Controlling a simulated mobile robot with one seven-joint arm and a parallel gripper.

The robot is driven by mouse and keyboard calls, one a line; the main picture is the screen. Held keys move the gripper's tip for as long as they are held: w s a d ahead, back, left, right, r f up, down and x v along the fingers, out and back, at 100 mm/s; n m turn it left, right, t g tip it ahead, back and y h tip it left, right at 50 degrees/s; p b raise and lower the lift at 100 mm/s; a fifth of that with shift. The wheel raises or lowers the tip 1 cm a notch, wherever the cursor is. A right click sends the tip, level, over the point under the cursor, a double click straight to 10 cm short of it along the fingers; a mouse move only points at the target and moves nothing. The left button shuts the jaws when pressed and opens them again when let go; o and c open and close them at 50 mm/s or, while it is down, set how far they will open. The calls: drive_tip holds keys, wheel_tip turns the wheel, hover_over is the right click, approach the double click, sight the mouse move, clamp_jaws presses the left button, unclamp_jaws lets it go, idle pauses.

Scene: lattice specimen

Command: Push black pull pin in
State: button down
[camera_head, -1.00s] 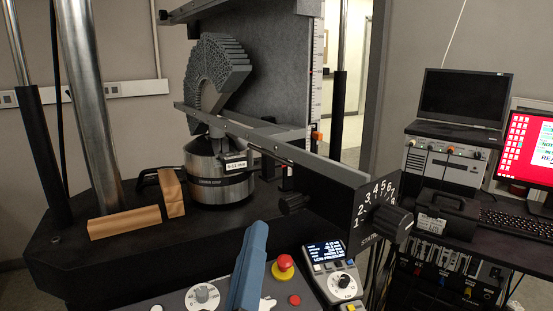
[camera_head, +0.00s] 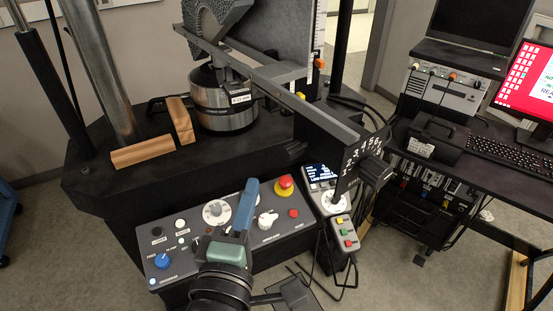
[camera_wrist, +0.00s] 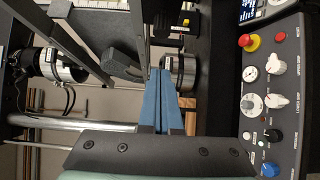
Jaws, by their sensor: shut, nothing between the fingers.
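A black knob (camera_head: 375,172) sticks out at the right end of the black arm by the numbered plate (camera_head: 362,150). I cannot tell for sure whether it is the pull pin or how far in it sits. My gripper (camera_head: 252,184) has blue fingers, pressed together and empty. In the head view it is over the control panel, left of and lower than the knob, and apart from it. In the wrist view the shut fingers (camera_wrist: 161,72) point up the picture toward the steel cylinder; the knob is not clearly seen there.
The control panel (camera_head: 185,262) has a red emergency button (camera_head: 285,182), dials and switches. A handheld controller (camera_head: 325,190) stands right of it. The steel cylinder (camera_head: 222,105) and wooden blocks (camera_head: 155,148) sit on the black bench. A computer desk is at right.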

sight(289, 158)
drive_tip(key=w+d+p, duration=0.1)
drive_tip(key=w+d, duration=0.2)
drive_tip(key=w, duration=0.3)
drive_tip(key=shift+w+d+p, duration=0.2)
drive_tip(key=shift+w+p, duration=0.1)
drive_tip(key=shift+p, duration=0.05)
drive_tip(key=shift+w+d+r+p, duration=0.15)
drive_tip(key=shift+w+d+p, duration=0.45)
drive_tip(key=shift+d+p, duration=0.25)
